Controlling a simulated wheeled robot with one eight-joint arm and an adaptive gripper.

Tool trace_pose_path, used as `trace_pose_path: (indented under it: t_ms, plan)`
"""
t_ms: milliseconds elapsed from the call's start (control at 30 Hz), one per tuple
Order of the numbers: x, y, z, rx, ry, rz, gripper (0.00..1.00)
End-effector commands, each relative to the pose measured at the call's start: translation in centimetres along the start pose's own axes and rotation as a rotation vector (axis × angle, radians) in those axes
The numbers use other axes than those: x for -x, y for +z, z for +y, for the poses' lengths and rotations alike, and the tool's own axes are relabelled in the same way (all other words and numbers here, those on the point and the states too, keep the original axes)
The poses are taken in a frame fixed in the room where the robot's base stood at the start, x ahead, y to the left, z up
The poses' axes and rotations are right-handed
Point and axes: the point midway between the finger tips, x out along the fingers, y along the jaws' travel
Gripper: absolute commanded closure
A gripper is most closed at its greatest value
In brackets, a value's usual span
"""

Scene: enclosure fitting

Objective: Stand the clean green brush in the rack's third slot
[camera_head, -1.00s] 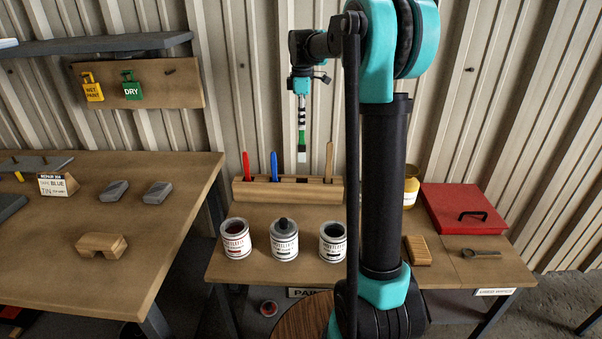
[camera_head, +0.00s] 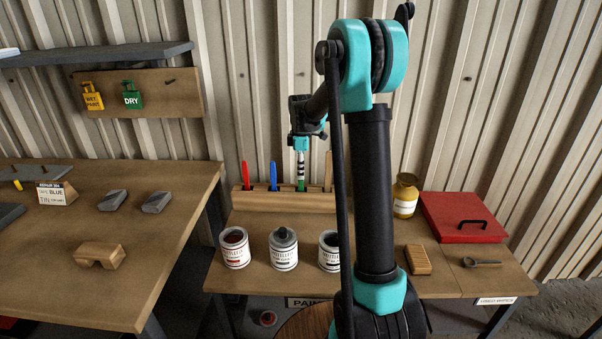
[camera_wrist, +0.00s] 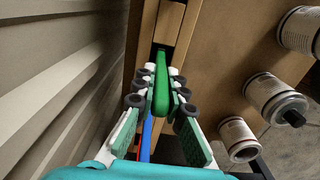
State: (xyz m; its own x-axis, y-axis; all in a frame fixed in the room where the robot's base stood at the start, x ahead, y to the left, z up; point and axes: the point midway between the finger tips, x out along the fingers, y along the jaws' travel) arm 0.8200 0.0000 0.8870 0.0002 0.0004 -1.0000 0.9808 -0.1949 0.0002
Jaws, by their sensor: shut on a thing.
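The green brush (camera_head: 300,185) is upright in my gripper (camera_head: 301,166), above the rack's third position from the left. Its pale lower end is hidden at the rack; I cannot tell how deep it sits. The wooden rack (camera_head: 285,203) stands at the back of the paint bench, with a red brush (camera_head: 246,174) and a blue brush (camera_head: 273,175) to the left and a wooden-handled one (camera_head: 328,170) to the right. In the wrist view my gripper (camera_wrist: 161,84) is shut on the green handle (camera_wrist: 161,95), with the blue brush (camera_wrist: 146,137) just below it.
Three paint tins stand in front of the rack, the middle one (camera_head: 283,250) among them. A yellow jar (camera_head: 405,195), a scrubbing brush (camera_head: 418,260) and a red box (camera_head: 462,217) are to the right. The corrugated wall (camera_wrist: 55,60) is close beside my gripper.

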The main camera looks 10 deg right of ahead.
Motion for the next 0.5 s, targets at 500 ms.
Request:
trace_pose_path:
  t_ms: [500]
  plan:
    - [-0.56,0.0,-0.02,0.0,0.0,0.0,0.72]
